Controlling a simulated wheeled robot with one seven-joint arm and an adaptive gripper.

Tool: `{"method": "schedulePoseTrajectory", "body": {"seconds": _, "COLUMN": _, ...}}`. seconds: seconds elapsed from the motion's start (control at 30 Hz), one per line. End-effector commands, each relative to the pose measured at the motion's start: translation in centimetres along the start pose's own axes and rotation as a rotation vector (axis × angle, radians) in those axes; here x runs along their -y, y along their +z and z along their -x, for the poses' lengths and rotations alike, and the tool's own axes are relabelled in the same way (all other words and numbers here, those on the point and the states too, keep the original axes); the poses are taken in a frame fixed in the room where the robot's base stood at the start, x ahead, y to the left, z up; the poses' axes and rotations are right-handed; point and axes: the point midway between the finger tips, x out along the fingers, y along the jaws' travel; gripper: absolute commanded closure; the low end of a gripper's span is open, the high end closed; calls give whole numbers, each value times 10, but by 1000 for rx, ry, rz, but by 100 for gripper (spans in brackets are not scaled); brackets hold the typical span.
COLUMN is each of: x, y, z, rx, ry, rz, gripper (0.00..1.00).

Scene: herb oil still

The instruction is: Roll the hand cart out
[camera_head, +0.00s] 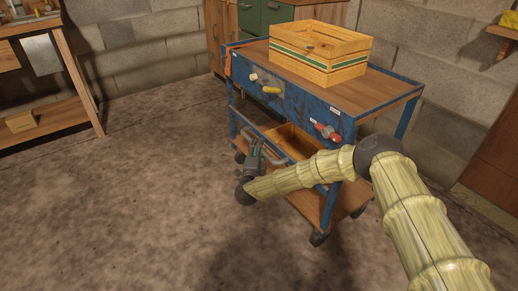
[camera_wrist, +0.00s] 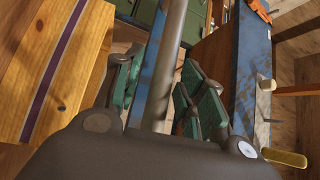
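The hand cart is blue with a wooden top (camera_head: 375,92) and stands right of centre in the head view, on dark casters. A grey bar handle (camera_head: 276,161) juts from its near side, below the blue front panel. My gripper (camera_head: 256,147) is at this handle. In the wrist view the grey bar (camera_wrist: 170,60) runs between the two green-padded fingers of my gripper (camera_wrist: 163,90). Gaps show on both sides of the bar, so the fingers look open around it. The blue panel (camera_wrist: 250,80) shows at the right of that view.
A slatted crate (camera_head: 320,65) with a green stripe stands on the cart top. Another wooden box (camera_head: 293,138) sits on a lower shelf. A wooden bench (camera_head: 40,115) stands at the left. Block walls (camera_head: 150,50) and cabinets (camera_head: 262,15) lie behind. The floor (camera_head: 130,190) left of the cart is clear.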

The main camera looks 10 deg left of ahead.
Motion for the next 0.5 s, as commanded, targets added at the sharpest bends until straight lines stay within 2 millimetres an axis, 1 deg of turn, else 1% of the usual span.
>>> {"method": "schedulePoseTrajectory", "body": {"seconds": 0.3, "x": 1, "y": 1, "z": 2, "rx": 2, "ry": -1, "rz": -1, "gripper": 59}}
{"method": "schedulePoseTrajectory", "body": {"seconds": 0.37, "x": 1, "y": 0, "z": 6, "rx": 2, "ry": -1, "rz": -1, "gripper": 59}}
{"method": "schedulePoseTrajectory", "body": {"seconds": 0.5, "x": 2, "y": 0, "z": 24, "rx": 1, "ry": -1, "rz": -1, "gripper": 59}}
